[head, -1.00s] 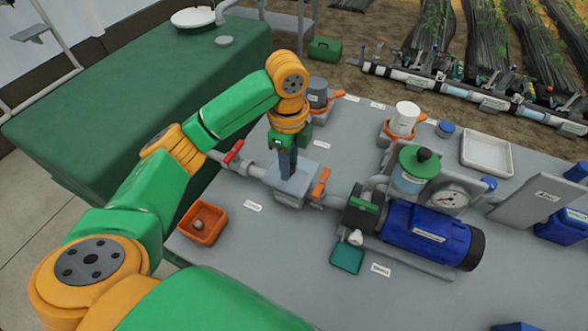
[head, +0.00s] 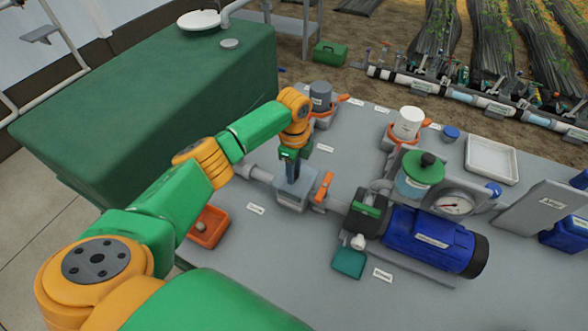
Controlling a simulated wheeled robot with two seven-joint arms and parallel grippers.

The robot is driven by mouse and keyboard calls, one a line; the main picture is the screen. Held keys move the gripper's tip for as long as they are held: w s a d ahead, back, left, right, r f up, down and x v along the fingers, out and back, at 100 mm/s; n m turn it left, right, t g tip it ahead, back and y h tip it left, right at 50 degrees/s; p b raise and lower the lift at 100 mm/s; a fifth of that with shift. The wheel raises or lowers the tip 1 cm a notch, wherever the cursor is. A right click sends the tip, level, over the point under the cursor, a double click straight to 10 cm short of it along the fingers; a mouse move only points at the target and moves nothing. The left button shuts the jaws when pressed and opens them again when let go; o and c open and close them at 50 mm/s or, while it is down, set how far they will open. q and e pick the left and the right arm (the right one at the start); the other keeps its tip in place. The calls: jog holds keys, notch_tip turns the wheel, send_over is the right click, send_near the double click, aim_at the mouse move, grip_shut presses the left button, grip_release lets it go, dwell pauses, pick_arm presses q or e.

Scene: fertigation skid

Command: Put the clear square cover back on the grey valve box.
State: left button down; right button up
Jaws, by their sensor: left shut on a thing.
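The grey valve box (head: 291,203) sits in the pipe line on the grey bench, between a pipe on its left and the blue pump on its right. My left gripper (head: 293,172) points straight down over the middle of the box and is shut. A pale, see-through square plate, the clear cover (head: 307,185), shows at the fingertips, level with the box top. I cannot tell whether it rests fully on the box or is slightly above it. The fingers hide the cover's middle. My right gripper is not in view.
An orange lever (head: 323,186) stands close to the right of the box. The blue pump (head: 430,240) is further right. An orange tray (head: 208,227) lies front left, partly behind my arm. A teal pad (head: 349,263) lies in front of the pump. A white tray (head: 491,160) is back right.

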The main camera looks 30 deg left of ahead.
pick_arm(q)
jog(key=shift+f, duration=0.35)
jog(key=c, duration=0.6)
grip_release()
jog(key=shift+r, duration=0.1)
notch_tip(320, 180, up, 13)
jog(key=b, duration=0.1)
